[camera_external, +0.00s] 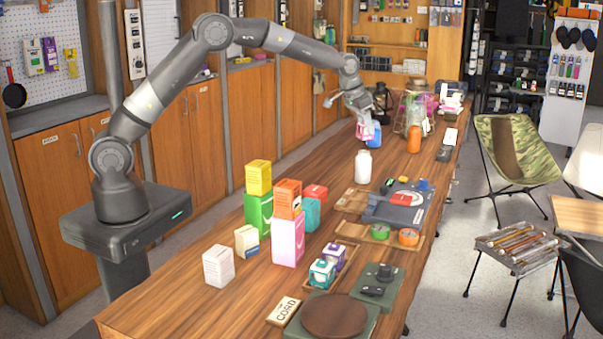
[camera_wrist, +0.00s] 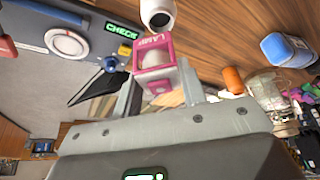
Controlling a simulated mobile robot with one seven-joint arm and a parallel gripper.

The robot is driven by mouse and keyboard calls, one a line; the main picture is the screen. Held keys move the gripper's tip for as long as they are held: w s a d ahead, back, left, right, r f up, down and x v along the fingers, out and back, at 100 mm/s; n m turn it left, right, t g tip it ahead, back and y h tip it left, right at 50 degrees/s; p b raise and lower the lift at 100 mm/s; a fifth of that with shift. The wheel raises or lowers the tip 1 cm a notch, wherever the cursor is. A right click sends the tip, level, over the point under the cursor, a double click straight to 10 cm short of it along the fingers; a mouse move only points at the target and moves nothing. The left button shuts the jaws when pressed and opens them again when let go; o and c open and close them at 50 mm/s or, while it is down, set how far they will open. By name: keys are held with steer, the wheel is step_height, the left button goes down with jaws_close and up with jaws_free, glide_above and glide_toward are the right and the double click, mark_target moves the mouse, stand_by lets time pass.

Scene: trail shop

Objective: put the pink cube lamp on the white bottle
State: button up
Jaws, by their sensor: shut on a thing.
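The pink cube lamp (camera_wrist: 155,70) is a pink and white box marked LAMP, held between the fingers of my gripper (camera_wrist: 157,88) in the wrist view. In the external view my gripper (camera_external: 366,128) is above the table and the lamp (camera_external: 362,131) shows as a small pink patch below it, partly hidden. The white bottle (camera_external: 363,167) stands upright on the wooden table, just below the lamp and apart from it. In the wrist view the white bottle (camera_wrist: 158,12) is at the top edge, beyond the lamp and partly cut off.
A blue bottle (camera_external: 375,135) stands close behind my gripper, and an orange bottle (camera_external: 414,139) to its right. A grey case (camera_external: 398,209) lies right of the white bottle. Stacked boxes (camera_external: 288,230) stand nearer the front. Bare tabletop (camera_external: 335,172) lies left of the white bottle.

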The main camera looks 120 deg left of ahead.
mark_target(365, 137)
steer(key=shift+s+a+f, duration=0.15)
steer(key=shift+a+f, duration=0.2)
steer(key=shift+a, duration=0.2)
steer(key=shift+f, duration=1.95)
steer(key=shift+f, duration=0.15)
steer(key=o, duration=1)
steer(key=v, duration=1.2)
